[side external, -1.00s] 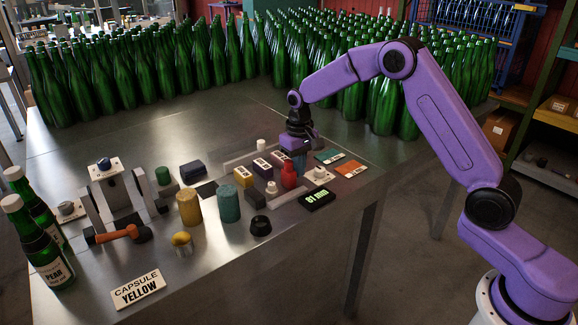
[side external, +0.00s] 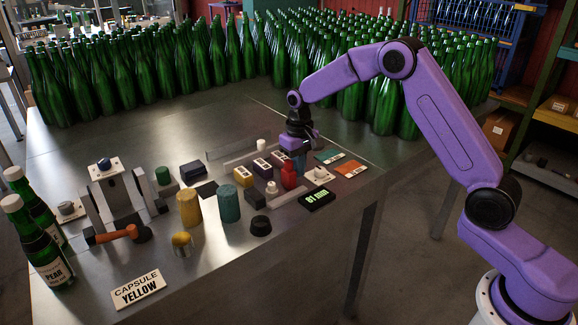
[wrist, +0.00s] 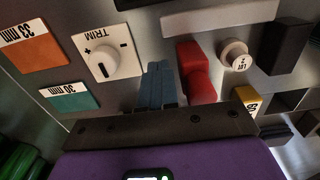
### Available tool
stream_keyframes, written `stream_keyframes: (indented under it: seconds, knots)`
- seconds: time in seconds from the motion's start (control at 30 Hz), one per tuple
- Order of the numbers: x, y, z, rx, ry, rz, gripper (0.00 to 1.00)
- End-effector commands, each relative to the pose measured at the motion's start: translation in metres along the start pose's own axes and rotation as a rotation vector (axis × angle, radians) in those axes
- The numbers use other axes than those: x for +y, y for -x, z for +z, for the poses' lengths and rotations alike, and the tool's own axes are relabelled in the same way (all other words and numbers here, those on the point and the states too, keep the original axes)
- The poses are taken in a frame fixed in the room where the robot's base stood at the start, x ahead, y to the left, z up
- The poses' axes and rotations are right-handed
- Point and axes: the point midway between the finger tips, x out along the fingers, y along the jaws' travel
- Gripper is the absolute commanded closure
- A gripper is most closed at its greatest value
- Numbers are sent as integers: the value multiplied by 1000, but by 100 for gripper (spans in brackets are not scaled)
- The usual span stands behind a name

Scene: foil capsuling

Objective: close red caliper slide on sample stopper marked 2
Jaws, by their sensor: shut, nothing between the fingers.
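The red caliper slide (side external: 289,177) stands upright on the table in the side view; it shows as a red block (wrist: 198,73) in the wrist view. The pale sample stopper (side external: 272,188) stands to its left, apart from it. In the wrist view the stopper (wrist: 234,54) is right of the slide with a visible gap, its small label hard to read. My gripper (side external: 299,171) is shut and empty, low beside the slide on the side away from the stopper. Its fingers (wrist: 159,85) are just left of the slide in the wrist view; contact is unclear.
A black readout (side external: 317,199) lies in front. A TRIM dial (wrist: 99,54), an orange card (wrist: 32,43) and a teal card (wrist: 70,97) lie beside the fingers. A dark block (wrist: 288,47) stands beyond the stopper.

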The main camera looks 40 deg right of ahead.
Motion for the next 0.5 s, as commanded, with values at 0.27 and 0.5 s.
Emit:
stream_keyframes:
  seconds: [0.27,0.5]
  knots:
    - [-5,0,0,0,0,0,100]
    - [-9,0,0,0,0,0,100]
